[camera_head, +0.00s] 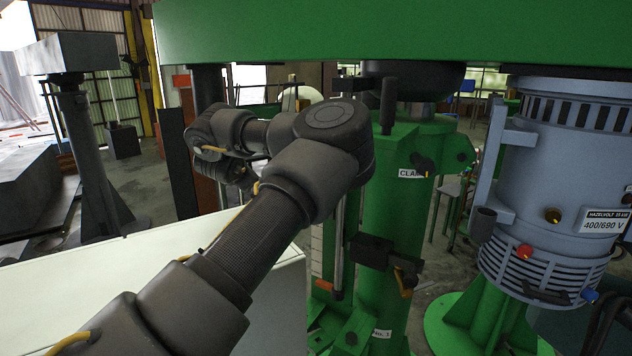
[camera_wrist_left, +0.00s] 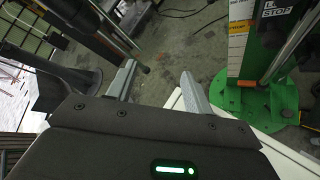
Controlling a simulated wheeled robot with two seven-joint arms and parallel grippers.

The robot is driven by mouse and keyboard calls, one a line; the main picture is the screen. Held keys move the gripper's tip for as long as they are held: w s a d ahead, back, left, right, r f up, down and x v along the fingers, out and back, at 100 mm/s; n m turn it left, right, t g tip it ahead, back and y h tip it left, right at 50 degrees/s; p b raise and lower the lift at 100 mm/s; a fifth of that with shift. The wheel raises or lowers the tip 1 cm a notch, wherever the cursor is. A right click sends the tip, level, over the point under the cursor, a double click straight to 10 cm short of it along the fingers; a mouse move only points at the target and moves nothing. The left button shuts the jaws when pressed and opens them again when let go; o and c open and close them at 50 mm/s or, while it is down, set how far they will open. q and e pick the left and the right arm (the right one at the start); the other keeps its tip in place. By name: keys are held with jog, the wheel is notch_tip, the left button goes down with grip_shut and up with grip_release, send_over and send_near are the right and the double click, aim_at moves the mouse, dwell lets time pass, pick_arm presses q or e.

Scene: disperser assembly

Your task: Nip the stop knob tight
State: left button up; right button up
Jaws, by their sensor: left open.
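In the left wrist view, a label reading "STOP" (camera_wrist_left: 275,8) is on a green machine column (camera_wrist_left: 236,62) at the upper right. A dark rounded part (camera_wrist_left: 271,37) sits just under the label; I cannot tell for certain that it is the stop knob. My left gripper (camera_wrist_left: 158,82) is open, with nothing between its two grey fingers. It is apart from the column, to its left, over the floor. In the head view my left arm crosses in front, and its gripper cannot be made out. My right gripper is not in view.
The green column (camera_head: 385,230) carries a "CLAMP" label (camera_head: 411,173) and a dark block (camera_head: 372,251). A grey motor (camera_head: 545,170) stands at right. A green beam (camera_head: 400,30) spans the top. A white surface (camera_head: 60,295) lies below my arm.

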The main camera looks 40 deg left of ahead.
pick_arm(q)
jog(key=w+d+n+t+h, duration=0.2)
jog(key=w+d+h, duration=0.1)
jog(key=d, duration=0.4)
jog(key=w+d+n+t+h, duration=0.1)
jog(key=w+d+h, duration=0.2)
jog(key=d, duration=0.3)
jog(key=x, duration=0.3)
jog(key=p+x, duration=0.1)
jog(key=x, duration=0.2)
jog(key=p+x, duration=0.1)
jog(key=x, duration=0.3)
jog(key=shift+s+a+f, duration=0.1)
jog(key=shift+a, duration=0.3)
jog(key=shift+w+d+f, duration=0.2)
jog(key=shift+w+d, duration=0.05)
jog(key=shift+w, duration=0.1)
jog(key=c, duration=0.9)
jog(key=shift+c, duration=0.3)
